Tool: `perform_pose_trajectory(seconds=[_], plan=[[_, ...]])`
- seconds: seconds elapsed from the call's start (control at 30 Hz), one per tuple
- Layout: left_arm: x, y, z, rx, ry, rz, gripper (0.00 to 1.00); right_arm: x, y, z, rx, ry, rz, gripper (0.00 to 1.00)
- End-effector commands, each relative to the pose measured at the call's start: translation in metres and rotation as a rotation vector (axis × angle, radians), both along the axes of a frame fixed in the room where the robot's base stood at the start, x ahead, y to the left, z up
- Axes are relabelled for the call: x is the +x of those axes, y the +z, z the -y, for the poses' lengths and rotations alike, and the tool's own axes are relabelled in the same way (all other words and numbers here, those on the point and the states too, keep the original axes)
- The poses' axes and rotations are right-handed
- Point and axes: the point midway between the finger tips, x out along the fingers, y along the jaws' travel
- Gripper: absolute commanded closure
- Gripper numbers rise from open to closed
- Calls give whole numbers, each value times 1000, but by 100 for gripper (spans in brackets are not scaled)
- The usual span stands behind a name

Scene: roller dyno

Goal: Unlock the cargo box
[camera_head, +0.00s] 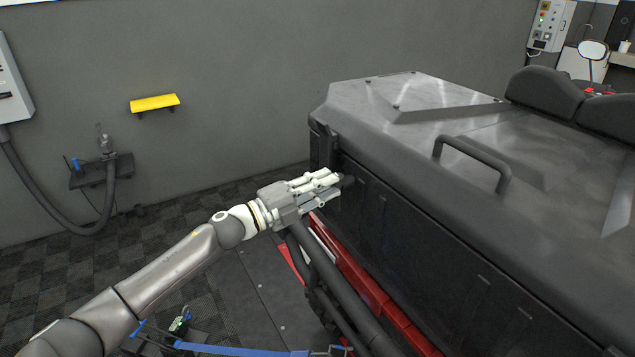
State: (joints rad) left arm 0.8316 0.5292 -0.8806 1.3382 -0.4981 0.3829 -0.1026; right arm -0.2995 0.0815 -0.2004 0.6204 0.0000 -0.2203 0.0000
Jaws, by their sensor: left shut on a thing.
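The cargo box (425,245) is a large dark grey box with a lid (390,120) that looks closed. A dark handle (473,162) is on top of the lid. My left gripper (333,187) is at the box's side wall, near its left corner, below the lid edge. It is shut on a small dark part (347,181) on that wall, which looks like the latch; the fingers hide most of it. My right gripper is not in view.
A black bar (335,280) and a red body part (365,290) lie below the box. A blue strap (240,350) runs along the floor. A yellow shelf (155,103) and a hose (60,215) are on the left wall. The floor at left is mostly free.

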Motion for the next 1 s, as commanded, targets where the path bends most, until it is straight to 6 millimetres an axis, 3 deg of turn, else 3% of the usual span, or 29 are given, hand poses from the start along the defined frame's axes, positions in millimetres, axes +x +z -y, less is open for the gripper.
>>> perform_pose_trajectory(seconds=[0.37,0.4,0.53,0.87,1.0], plan=[[0,3,1,-11,-4,-4,100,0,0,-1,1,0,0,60],[0,3,1,-11,-4,-4,75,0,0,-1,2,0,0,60],[0,3,1,-9,-3,-3,58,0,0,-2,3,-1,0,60],[-1,1,-1,-5,0,-4,58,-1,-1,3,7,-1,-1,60],[-8,-2,-12,-4,0,-6,58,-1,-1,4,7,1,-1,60]])
